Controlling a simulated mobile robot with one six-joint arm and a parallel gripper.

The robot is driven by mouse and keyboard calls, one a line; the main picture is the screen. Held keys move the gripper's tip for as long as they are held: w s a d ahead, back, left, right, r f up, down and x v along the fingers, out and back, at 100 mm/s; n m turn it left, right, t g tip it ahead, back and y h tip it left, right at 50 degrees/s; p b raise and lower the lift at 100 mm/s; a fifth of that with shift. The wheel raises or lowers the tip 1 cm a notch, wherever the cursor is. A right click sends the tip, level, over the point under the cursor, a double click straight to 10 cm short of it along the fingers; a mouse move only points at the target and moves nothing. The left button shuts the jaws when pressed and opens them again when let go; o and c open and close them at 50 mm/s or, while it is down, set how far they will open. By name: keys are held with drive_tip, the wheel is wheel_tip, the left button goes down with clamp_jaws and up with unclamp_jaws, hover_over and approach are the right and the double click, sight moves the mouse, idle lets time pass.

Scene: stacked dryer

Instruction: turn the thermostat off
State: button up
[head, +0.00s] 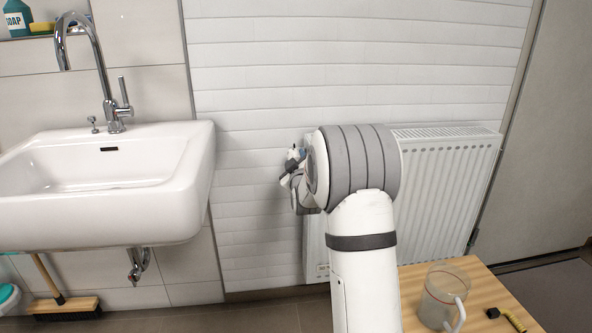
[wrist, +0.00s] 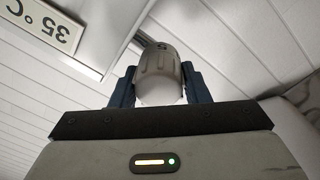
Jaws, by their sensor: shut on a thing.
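The thermostat knob (wrist: 158,72) is a pale, ribbed, rounded head in the upper middle of the wrist view. My gripper (wrist: 157,84) is shut on it, with one dark blue finger against each side. A small dark mark shows on the knob's far end, too small to read. In the head view, my gripper (head: 291,172) is at the left end of the white radiator (head: 450,185). My arm hides the knob and much of the radiator there.
A white sink (head: 110,190) with a tall faucet (head: 105,85) stands left. A wooden table (head: 410,290) with a clear jug (head: 442,297) is at the lower right. A broom (head: 62,303) leans at the lower left.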

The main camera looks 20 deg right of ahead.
drive_tip(key=m+b, duration=0.3)
drive_tip(key=m, duration=0.3)
drive_tip(key=shift+f, duration=0.1)
drive_tip(key=shift+m+b, duration=0.3)
idle(0.3)
drive_tip(key=o, duration=0.7)
drive_tip(key=shift+s+a, duration=0.1)
drive_tip(key=shift+s, duration=0.25)
drive_tip(key=p+v, duration=0.1)
drive_tip(key=v, duration=0.6)
drive_tip(key=shift+p, duration=0.4)
drive_tip(key=shift+a, duration=0.1)
